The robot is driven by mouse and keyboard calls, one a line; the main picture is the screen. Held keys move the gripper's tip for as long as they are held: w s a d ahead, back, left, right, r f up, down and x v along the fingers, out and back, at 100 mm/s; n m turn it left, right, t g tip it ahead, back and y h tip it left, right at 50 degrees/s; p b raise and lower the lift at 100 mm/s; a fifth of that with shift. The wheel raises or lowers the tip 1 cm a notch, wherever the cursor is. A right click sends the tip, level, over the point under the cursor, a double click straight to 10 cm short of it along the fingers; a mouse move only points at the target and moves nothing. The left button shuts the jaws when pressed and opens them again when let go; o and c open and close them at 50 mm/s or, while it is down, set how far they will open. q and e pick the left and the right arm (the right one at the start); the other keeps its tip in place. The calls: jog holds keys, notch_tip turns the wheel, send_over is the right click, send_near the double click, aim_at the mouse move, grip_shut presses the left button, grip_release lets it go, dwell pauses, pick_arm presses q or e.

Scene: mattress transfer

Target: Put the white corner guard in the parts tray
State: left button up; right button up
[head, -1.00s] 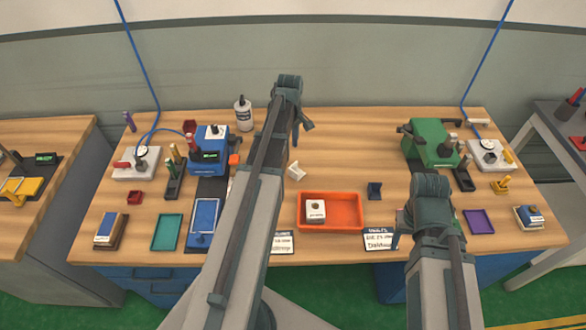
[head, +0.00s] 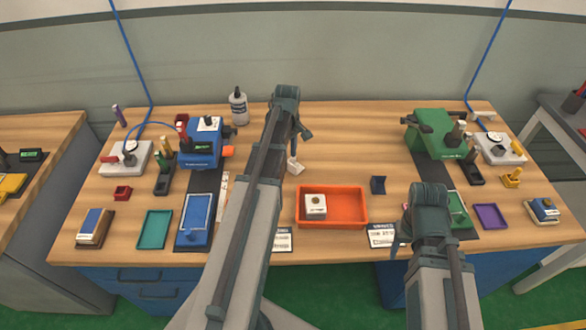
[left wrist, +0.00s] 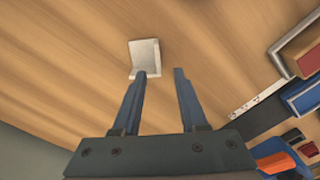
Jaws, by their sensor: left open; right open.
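The white corner guard (head: 295,166) rests on the wooden bench behind the orange parts tray (head: 345,221), left of its centre. My left gripper (head: 297,147) is open and empty, just behind the guard in the head view. In the left wrist view the open fingers (left wrist: 160,72) point at the bench. The L-shaped guard (left wrist: 146,54) lies at the tip of the left-hand finger, not centred between the fingers; I cannot tell whether they touch. My right gripper (head: 396,240) is open, mostly hidden behind its arm, near the front edge right of the tray.
A white block (head: 316,206) with a round dark mark sits in the left part of the orange tray. A dark blue corner piece (head: 378,185) stands right of the tray. A blue fixture (head: 203,147) and a green one (head: 432,135) flank clear bench behind the tray.

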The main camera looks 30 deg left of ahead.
aim_at(290, 163)
pick_arm(q)
jog(key=shift+d+f+b, duration=0.15)
jog(key=shift+f+b, duration=1.15)
jog(key=shift+f, duration=0.05)
jog(key=shift+d+f+b, duration=0.1)
jog(key=shift+f+b, duration=1.2)
jog(key=shift+f, duration=0.05)
jog(key=shift+r, duration=0.1)
grip_shut()
